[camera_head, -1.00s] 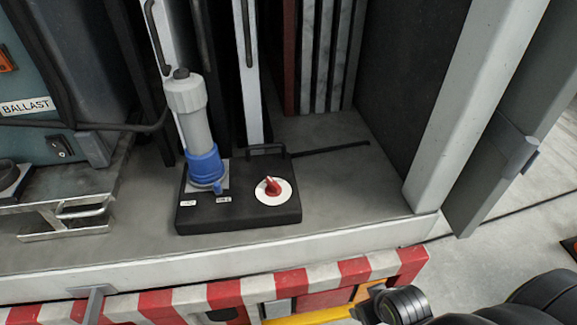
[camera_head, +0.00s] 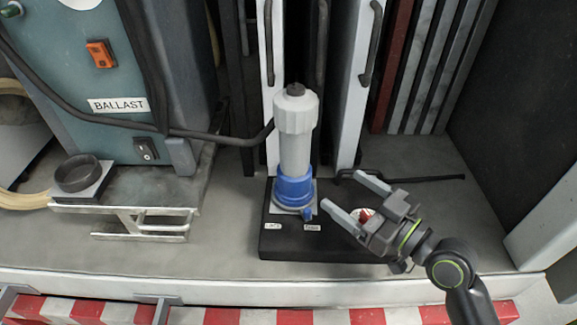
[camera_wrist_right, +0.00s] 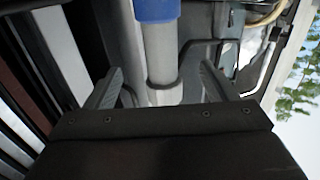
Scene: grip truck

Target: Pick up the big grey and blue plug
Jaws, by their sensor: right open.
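The big grey and blue plug (camera_head: 295,140) stands upright on the black box (camera_head: 285,240), its blue collar at the bottom and a grey cap on top. My right gripper (camera_head: 349,192) is open and empty, just right of the plug, with its fingers pointing toward it. In the right wrist view the plug's grey body (camera_wrist_right: 160,58) and blue collar (camera_wrist_right: 156,9) show between and beyond the open fingers (camera_wrist_right: 160,75). The plug looks apart from the fingers. My left gripper is not in view.
A red knob (camera_head: 364,214) on the box is partly hidden by my gripper. A cable runs behind the plug from the BALLAST unit (camera_head: 118,106). White uprights with black handles (camera_head: 368,45) stand close behind. The shelf at the right (camera_head: 430,165) is mostly clear.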

